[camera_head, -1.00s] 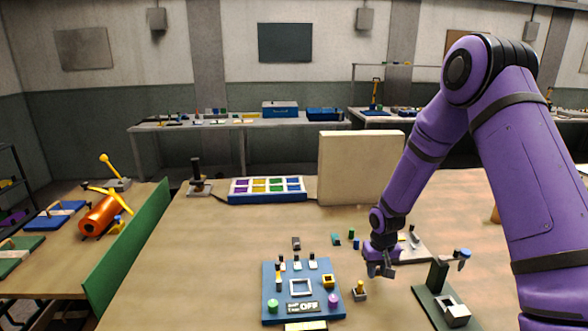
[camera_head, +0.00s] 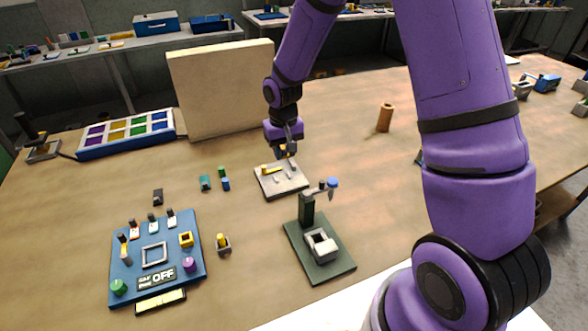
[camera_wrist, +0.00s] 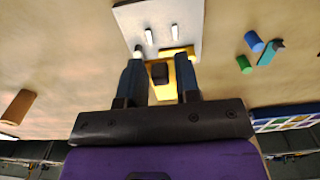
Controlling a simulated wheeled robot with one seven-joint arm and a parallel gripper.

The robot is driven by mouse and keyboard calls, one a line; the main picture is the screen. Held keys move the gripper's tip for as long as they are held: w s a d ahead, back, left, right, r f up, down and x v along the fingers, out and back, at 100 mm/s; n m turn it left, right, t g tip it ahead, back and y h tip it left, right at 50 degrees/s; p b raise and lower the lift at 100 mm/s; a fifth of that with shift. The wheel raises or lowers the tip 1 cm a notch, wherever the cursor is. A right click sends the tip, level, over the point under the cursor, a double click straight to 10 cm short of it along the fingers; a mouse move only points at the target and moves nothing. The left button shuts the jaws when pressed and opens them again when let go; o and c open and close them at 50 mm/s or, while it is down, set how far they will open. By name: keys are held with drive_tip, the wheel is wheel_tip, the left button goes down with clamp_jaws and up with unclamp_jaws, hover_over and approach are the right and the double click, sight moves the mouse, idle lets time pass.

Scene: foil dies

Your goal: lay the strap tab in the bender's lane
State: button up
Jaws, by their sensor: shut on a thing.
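My gripper (camera_head: 286,150) is low at the back edge of a pale grey plate (camera_head: 290,186), which looks like the bender. In the wrist view, my gripper (camera_wrist: 161,70) is shut on a dark block (camera_wrist: 160,73) on a yellow piece, probably the strap tab (camera_wrist: 166,92). The plate (camera_wrist: 185,17) lies just ahead of the fingertips there, with two short pale bars standing on it. A yellow bar (camera_head: 271,170) shows on the plate. Whether the tab touches the plate or lies between the bars, I cannot tell.
A green-based stand (camera_head: 318,268) with a blue knob stands in front of the plate. A blue panel (camera_head: 126,262) and small blue and green cylinders lie to the left. A beige upright board (camera_head: 222,90) stands behind. A brown cylinder (camera_head: 385,118) is at right, with clear table around it.

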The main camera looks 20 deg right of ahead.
hover_over(286, 186)
drive_tip(key=f, duration=0.5)
drive_tip(key=shift+w+d+f, duration=0.15)
drive_tip(key=shift+w+f, duration=0.05)
drive_tip(key=shift+f, duration=2.2)
drive_tip(key=shift+s+f, duration=0.1)
drive_tip(key=shift+f, duration=0.5)
drive_tip(key=o, duration=0.9)
drive_tip(key=shift+s, duration=0.1)
